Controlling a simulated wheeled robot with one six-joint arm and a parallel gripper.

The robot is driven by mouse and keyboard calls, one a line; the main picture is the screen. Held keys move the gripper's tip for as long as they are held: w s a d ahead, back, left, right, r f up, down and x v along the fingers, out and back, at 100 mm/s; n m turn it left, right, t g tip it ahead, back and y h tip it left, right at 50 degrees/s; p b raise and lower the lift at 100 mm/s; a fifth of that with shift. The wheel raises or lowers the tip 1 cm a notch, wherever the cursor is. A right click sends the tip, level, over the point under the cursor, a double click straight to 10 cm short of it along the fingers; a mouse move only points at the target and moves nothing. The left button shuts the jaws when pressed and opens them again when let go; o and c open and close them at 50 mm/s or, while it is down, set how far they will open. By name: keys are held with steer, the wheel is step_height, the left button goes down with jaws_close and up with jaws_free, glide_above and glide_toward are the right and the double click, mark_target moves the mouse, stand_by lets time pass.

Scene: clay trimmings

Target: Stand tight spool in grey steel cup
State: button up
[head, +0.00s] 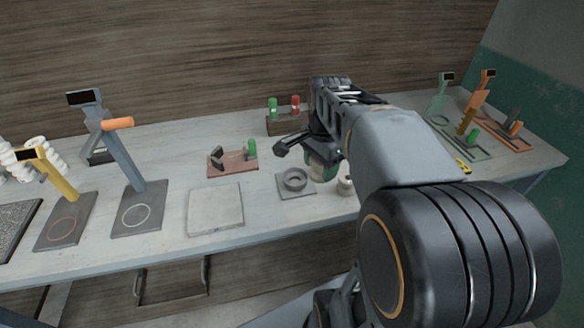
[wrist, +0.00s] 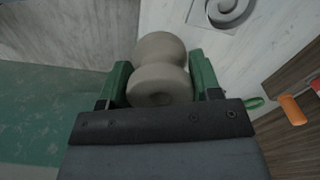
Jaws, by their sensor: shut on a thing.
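The spool (wrist: 158,52) is beige with a narrow waist and two rounded ends. In the wrist view it sits between the green fingers of my gripper (wrist: 162,70), which is shut on it. In the head view my gripper (head: 322,162) is low over the table, just right of the grey steel cup. The held spool is mostly hidden there. The cup (head: 295,180) is a short round ring on a square grey plate, and looks empty. It also shows cut off at the top of the wrist view (wrist: 230,12), apart from the spool.
A small pale round thing (head: 345,185) shows beside my arm, partly hidden. A bare pale slab (head: 215,209) lies left of the cup. Behind are a reddish tray (head: 232,168) and a dark block with green and red pegs (head: 284,125). Angled stands (head: 127,155) fill the left and right ends.

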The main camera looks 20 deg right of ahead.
steer(key=shift+w+a+f, duration=0.15)
steer(key=shift+w+f, duration=1.35)
steer(key=shift+w, duration=0.4)
steer(key=shift+w+a+f, duration=0.2)
steer(key=shift+w+f, duration=1.3)
steer(key=shift+w, duration=0.4)
steer(key=shift+w+a+f, duration=0.15)
steer(key=shift+w+f, duration=1.35)
steer(key=shift+w, duration=0.4)
steer(key=shift+f, duration=1.45)
